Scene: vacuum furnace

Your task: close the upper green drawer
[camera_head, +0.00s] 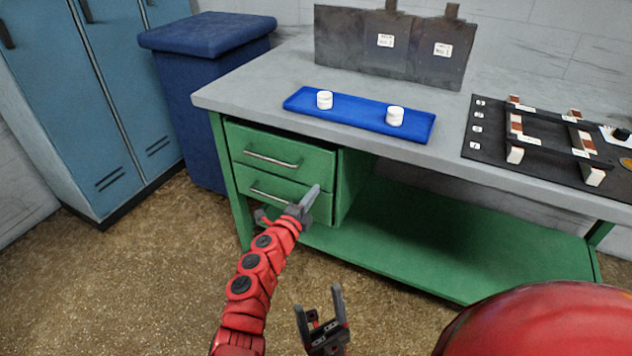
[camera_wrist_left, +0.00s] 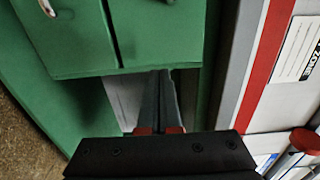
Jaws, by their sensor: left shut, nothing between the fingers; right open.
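The upper green drawer (camera_head: 300,150) is under the workbench top, with a silver bar handle (camera_head: 272,160). Its front looks flush or nearly flush with the lower green drawer (camera_head: 255,180); I cannot tell if a small gap remains. My left gripper (camera_head: 314,195) is shut and empty, in front of the lower drawer's right part, below the upper drawer. In the left wrist view its fingers (camera_wrist_left: 160,102) point past the edge of the green fronts (camera_wrist_left: 150,35); contact is unclear. My right gripper (camera_head: 320,296) is open and empty, low above the floor.
The grey workbench top (camera_head: 245,92) holds a blue tray (camera_head: 355,113) with two white round pieces, dark metal plates (camera_head: 390,48) and a black board (camera_head: 480,130) with a rack. A blue bin (camera_head: 195,75) and blue lockers (camera_head: 60,110) stand left. A green lower shelf (camera_head: 440,240) extends right.

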